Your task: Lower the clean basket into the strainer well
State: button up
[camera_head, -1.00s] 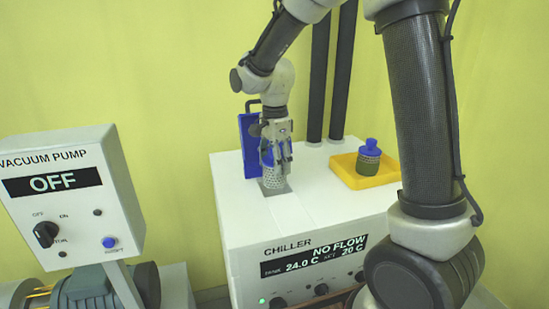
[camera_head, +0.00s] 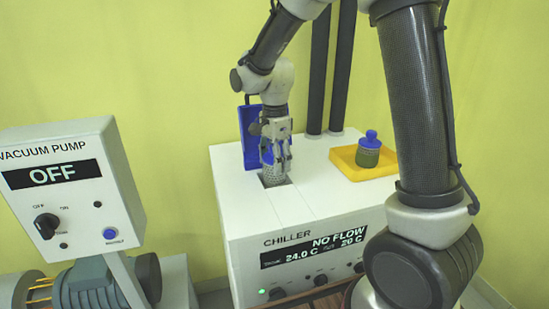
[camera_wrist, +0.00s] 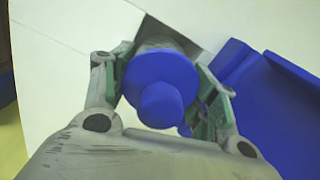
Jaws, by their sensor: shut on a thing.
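My gripper (camera_head: 276,155) points down over the top of the chiller and is shut on the clean basket (camera_head: 271,179), a grey mesh cylinder with a blue cap. In the wrist view the blue cap (camera_wrist: 160,85) sits between the two fingers of my gripper (camera_wrist: 163,70), roughly upright. The strainer well (camera_head: 286,181) is a dark square opening in the white top. The basket's lower end is at this opening and seems to be partly inside it; how deep is hidden. A corner of the well (camera_wrist: 188,30) shows beyond the basket in the wrist view.
A blue lid (camera_head: 249,138) stands open behind the well, close beside my gripper. On the right, a yellow tray (camera_head: 350,172) holds another basket (camera_head: 368,155), darker, with a blue cap. Two dark pipes (camera_head: 318,80) rise behind. The chiller (camera_head: 310,248) reads NO FLOW.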

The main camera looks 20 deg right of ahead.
jog(key=shift+f, duration=0.25)
jog(key=shift+f, duration=1.5)
jog(key=shift+f, duration=0.15)
